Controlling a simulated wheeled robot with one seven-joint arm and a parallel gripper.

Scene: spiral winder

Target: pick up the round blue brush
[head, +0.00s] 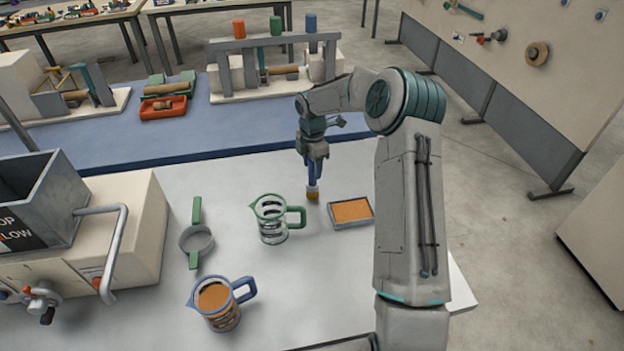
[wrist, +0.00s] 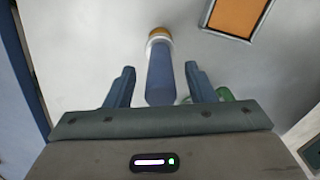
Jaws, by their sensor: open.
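The round blue brush (head: 313,184) stands on the white table, with a blue handle and an orange-yellow lower end. In the wrist view the brush (wrist: 160,82) shows its blue handle, a pale band and the yellowish end. My gripper (head: 313,155) is above the brush, pointing down. In the wrist view my gripper (wrist: 160,80) is open, with one finger on each side of the handle and a gap on both sides. In the head view the top of the handle is partly hidden by my gripper.
An orange-filled tray (head: 351,222) lies right of the brush. A green-handled clear jug (head: 271,222) stands to the left. A blue-handled jug (head: 218,305) and a green-handled strainer (head: 196,240) are farther left. A blue mat (head: 190,150) with fixtures lies behind.

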